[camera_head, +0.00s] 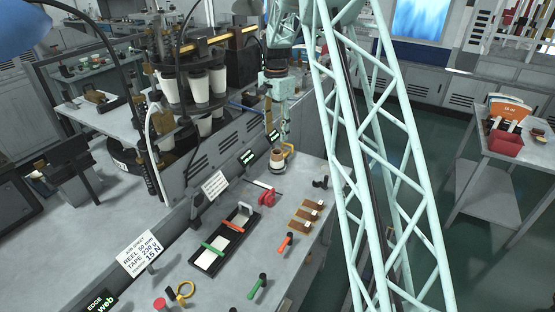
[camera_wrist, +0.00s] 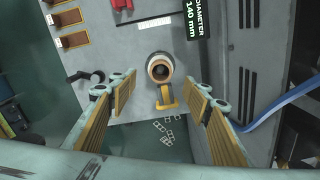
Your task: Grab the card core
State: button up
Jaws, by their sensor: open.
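The card core (camera_head: 277,155) looks like a short brown ring standing upright on a pale round base at the far end of the bench. In the wrist view the card core (camera_wrist: 160,69) is seen from above, with a dark hollow middle. My gripper (camera_head: 283,130) hangs just above and beside it in the head view. In the wrist view my gripper (camera_wrist: 160,88) is open, with one finger on each side of the picture. The core lies between and beyond the fingertips, apart from both. Nothing is held.
A yellow bracket (camera_wrist: 166,96) stands right beside the core. A red clamp (camera_head: 267,196), wooden blocks (camera_head: 305,213) and a black tray (camera_head: 224,240) lie along the bench. A grey machine panel (camera_wrist: 240,60) borders the core's right side in the wrist view.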

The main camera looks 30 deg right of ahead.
aim_at(277, 150)
jog(key=shift+w+d+f, duration=0.3)
jog(key=shift+d+f, duration=0.05)
jog(key=shift+f, duration=0.3)
jog(key=shift+f, duration=0.1)
jog(key=shift+f, duration=4.2)
jog(key=shift+f, duration=0.15)
jog(key=shift+d+f+b, duration=0.1)
jog(key=shift+f+b, duration=0.25)
jog(key=shift+f, duration=2.1)
jog(key=c, duration=1)
